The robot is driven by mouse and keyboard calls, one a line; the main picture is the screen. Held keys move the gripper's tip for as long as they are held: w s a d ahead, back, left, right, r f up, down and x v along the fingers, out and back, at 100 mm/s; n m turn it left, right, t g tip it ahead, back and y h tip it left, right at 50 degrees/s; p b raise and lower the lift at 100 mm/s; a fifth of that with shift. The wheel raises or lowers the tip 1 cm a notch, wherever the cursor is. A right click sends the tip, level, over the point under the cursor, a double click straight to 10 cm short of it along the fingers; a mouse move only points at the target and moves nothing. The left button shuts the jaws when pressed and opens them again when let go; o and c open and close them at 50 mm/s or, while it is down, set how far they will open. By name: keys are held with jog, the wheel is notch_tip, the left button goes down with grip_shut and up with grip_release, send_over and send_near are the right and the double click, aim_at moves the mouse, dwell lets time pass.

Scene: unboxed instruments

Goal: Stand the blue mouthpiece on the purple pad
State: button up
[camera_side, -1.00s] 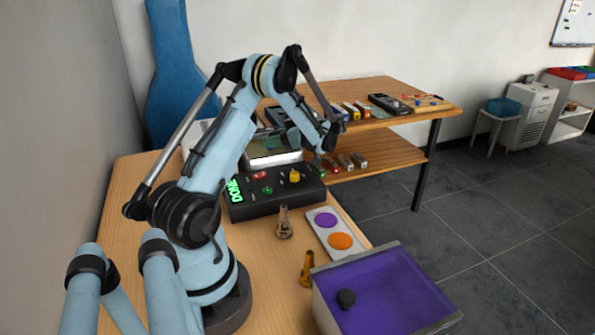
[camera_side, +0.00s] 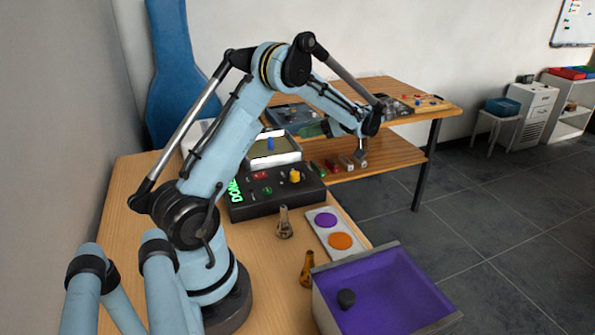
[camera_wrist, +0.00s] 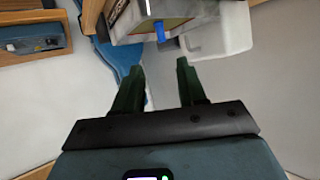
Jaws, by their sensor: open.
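The blue mouthpiece (camera_side: 270,143) stands upright at the bright tray-like box (camera_side: 284,158) behind the control box. It also shows in the wrist view (camera_wrist: 159,31), beyond my fingertips and roughly centred between them. My gripper (camera_side: 305,131) is to the right of the mouthpiece and slightly above it, apart from it. In the wrist view my gripper (camera_wrist: 160,68) has its two dark green fingers spread with nothing between them. The purple pad (camera_side: 325,219) is bare, on a pale plate (camera_side: 317,234) on the near table.
An orange pad (camera_side: 340,241) shares the plate. A brown mouthpiece (camera_side: 284,224) and an amber one (camera_side: 307,270) stand near it. A black control box (camera_side: 268,204) lies behind. A purple-lined bin (camera_side: 395,285) holds a dark lump (camera_side: 346,298). Several small items line the wooden shelf (camera_side: 390,156).

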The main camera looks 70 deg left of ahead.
jog(key=d+r+m+t+h, duration=0.1)
jog(key=d+m+t+h, duration=0.2)
jog(key=d+m+t, duration=0.3)
jog(key=s+d+r+m+t+h, duration=0.1)
jog(key=d+m+t, duration=0.5)
jog(key=d+m, duration=0.7)
jog(key=d+r+h, duration=0.1)
jog(key=d+h, duration=0.1)
jog(key=d, duration=0.1)
jog(key=shift+s+d+r+m, duration=0.25)
jog(key=shift+s+d+m, duration=0.05)
jog(key=shift+o, duration=0.4)
jog(key=s+d+f+m+t+h, duration=0.1)
jog(key=s+d+m+t+h, duration=0.2)
jog(key=d+m, duration=0.2)
jog(key=d, duration=0.3)
jog(key=shift+d+f+m+t+h, duration=0.15)
jog(key=shift+d+m+t+h, duration=0.15)
jog(key=shift+d+m, duration=0.1)
jog(key=shift+a, duration=0.1)
